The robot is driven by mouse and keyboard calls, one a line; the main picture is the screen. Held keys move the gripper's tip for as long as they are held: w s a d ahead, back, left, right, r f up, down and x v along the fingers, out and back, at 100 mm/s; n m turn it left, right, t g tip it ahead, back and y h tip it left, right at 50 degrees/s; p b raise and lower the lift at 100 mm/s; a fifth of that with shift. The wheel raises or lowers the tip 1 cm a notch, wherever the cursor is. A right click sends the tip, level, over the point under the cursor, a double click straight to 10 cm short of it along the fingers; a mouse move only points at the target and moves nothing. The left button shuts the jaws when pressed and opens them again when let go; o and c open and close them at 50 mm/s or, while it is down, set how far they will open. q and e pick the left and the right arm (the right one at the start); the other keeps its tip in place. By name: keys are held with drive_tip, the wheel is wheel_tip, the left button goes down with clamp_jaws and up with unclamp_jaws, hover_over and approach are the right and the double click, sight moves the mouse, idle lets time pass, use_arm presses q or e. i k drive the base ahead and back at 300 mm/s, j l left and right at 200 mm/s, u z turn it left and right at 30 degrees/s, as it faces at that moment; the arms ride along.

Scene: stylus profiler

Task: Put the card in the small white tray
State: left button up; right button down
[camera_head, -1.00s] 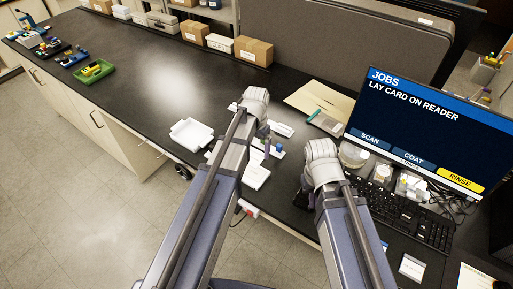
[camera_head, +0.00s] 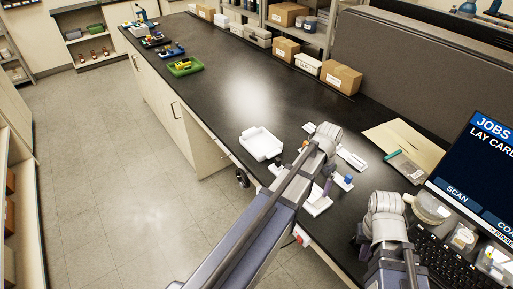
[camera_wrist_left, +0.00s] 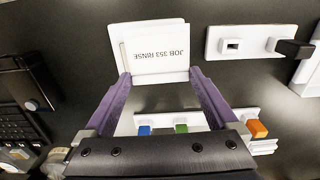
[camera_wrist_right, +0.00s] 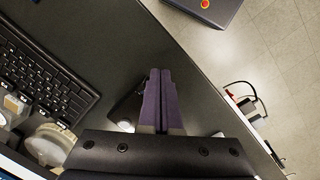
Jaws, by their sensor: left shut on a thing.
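A white card (camera_wrist_left: 155,45) printed "JOB 353 RINSE" is between the purple fingertips of my left gripper (camera_wrist_left: 158,78), which is shut on it. How high it is above the bench is hard to tell. The small white tray (camera_head: 261,143) lies on the bench's near edge, left of my left arm, and looks empty. My right gripper (camera_wrist_right: 160,72) is shut with its fingers together and nothing between them, above the bench near its edge.
A white holder with blue, green and orange blocks (camera_wrist_left: 195,122) and a white plate with a square hole (camera_wrist_left: 245,42) are near my left gripper. A keyboard (camera_wrist_right: 45,85) and monitor (camera_head: 480,185) are at the right. The bench left of the tray is largely clear up to a green bin (camera_head: 185,66).

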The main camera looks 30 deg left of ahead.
sight(261, 146)
drive_tip(key=j+u, duration=0.1)
drive_tip(key=u, duration=0.35)
drive_tip(key=j+u, duration=0.1)
drive_tip(key=u, duration=0.35)
drive_tip(key=i+j+u, duration=0.1)
drive_tip(key=u, duration=0.35)
drive_tip(key=i+u, duration=0.1)
drive_tip(key=u, duration=0.3)
drive_tip(key=i+j+u, duration=0.1)
drive_tip(key=u, duration=0.35)
drive_tip(key=i+u, duration=0.45)
drive_tip(key=i, duration=0.35)
drive_tip(key=z, duration=0.45)
drive_tip(key=i+z, duration=0.1)
drive_tip(key=z, duration=0.4)
drive_tip(key=j+z, duration=0.1)
drive_tip(key=z, duration=0.35)
drive_tip(key=i+j+z, duration=0.1)
drive_tip(key=z, duration=0.4)
drive_tip(key=j+z, duration=0.1)
drive_tip(key=z, duration=0.35)
drive_tip(key=i+j+z, duration=0.1)
drive_tip(key=z, duration=0.4)
drive_tip(key=j+z, duration=0.1)
drive_tip(key=z, duration=0.35)
